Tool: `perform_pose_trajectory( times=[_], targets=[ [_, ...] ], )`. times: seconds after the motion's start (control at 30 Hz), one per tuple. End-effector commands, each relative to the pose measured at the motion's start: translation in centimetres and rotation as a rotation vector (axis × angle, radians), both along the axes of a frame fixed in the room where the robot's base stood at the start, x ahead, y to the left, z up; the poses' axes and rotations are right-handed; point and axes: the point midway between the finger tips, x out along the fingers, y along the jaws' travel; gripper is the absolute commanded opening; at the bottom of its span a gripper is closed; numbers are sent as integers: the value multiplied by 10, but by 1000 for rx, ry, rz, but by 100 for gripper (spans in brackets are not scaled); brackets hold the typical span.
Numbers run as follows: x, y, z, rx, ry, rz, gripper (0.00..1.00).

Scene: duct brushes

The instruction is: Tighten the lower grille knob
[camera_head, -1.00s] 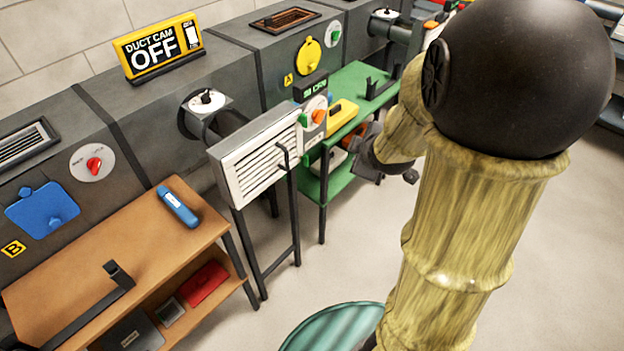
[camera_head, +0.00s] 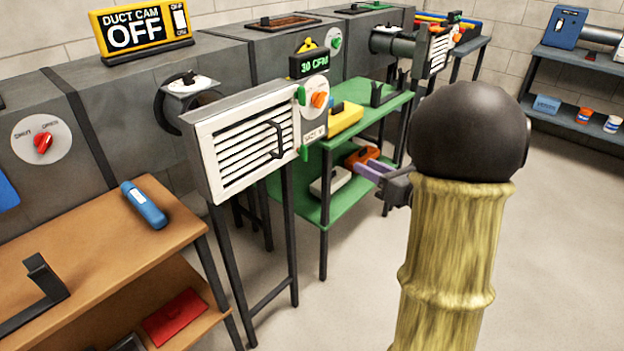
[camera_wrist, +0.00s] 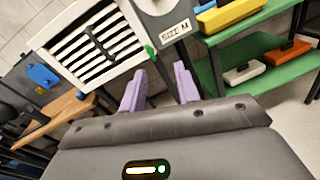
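The white louvered grille (camera_head: 240,148) stands on dark legs, with a dark handle (camera_head: 277,140) on its front. The lower grille knob (camera_head: 304,152), green, sits at its lower right edge; the upper green knob (camera_head: 302,95) sits above it. The lower knob also shows in the wrist view (camera_wrist: 150,50), just ahead of my fingertips and apart from them. My gripper (camera_head: 368,170) is right of the grille, beside the green shelf unit. In the wrist view its two purple fingers (camera_wrist: 160,80) are spread, with nothing between them.
An orange knob (camera_head: 319,99) is on the white dial beside the grille. A green shelf unit (camera_head: 372,119) with a yellow brush-like block (camera_head: 345,118) stands right of it. A brown bench (camera_head: 95,240) with a blue canister (camera_head: 144,205) is at left. Floor at right is clear.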

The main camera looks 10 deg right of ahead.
Motion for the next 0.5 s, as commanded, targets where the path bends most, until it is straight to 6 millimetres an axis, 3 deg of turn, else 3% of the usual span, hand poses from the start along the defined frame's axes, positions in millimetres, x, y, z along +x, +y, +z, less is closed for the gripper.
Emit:
perform_pose_trajectory(
  times=[0.03, 0.1, 0.5],
  targets=[
    [-5, 0, -21, -49, -46, 38, 32],
    [-11, 0, -28, -106, -101, 82, 32],
    [-19, 2, -27, -171, -173, 134, 32]
  ],
)
